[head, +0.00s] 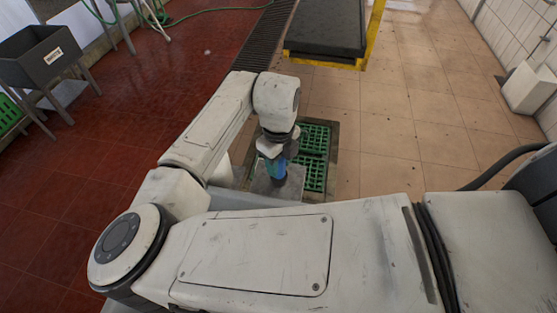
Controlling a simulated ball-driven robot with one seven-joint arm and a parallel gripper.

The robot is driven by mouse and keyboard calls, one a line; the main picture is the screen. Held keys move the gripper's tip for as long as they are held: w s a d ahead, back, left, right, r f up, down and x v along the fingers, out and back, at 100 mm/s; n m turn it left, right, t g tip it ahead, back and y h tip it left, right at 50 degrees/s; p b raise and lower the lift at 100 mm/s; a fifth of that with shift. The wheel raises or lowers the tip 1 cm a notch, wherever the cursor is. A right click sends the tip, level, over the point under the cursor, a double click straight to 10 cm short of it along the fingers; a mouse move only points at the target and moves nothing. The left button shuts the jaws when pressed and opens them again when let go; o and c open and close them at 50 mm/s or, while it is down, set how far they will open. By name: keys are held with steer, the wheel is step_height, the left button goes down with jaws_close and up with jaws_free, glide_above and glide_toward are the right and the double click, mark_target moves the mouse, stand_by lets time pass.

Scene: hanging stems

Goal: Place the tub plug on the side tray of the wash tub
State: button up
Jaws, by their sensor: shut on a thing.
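My gripper (277,174), with blue-green showing at its fingers, points down just right of the picture's middle-left. It is shut on the tub plug, which is mostly hidden; only a small dark shape shows at the fingertips. A flat grey side tray (293,186) shows directly below and around the fingertips. I cannot tell whether the plug touches it. The wash tub (238,198) shows as a pale grey-blue rim left of the tray. Most of the tub is hidden behind my arm.
A dark grey bin on legs (40,60) stands far left. Tan tiled floor (400,140) is open at right, red tiles at left.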

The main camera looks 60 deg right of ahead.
steer(key=shift+f, duration=0.1)
steer(key=shift+f, duration=0.1)
steer(key=o, duration=1)
step_height(320, 180, up, 12)
steer(key=shift+r+b, duration=0.25)
steer(key=shift+b, duration=0.25)
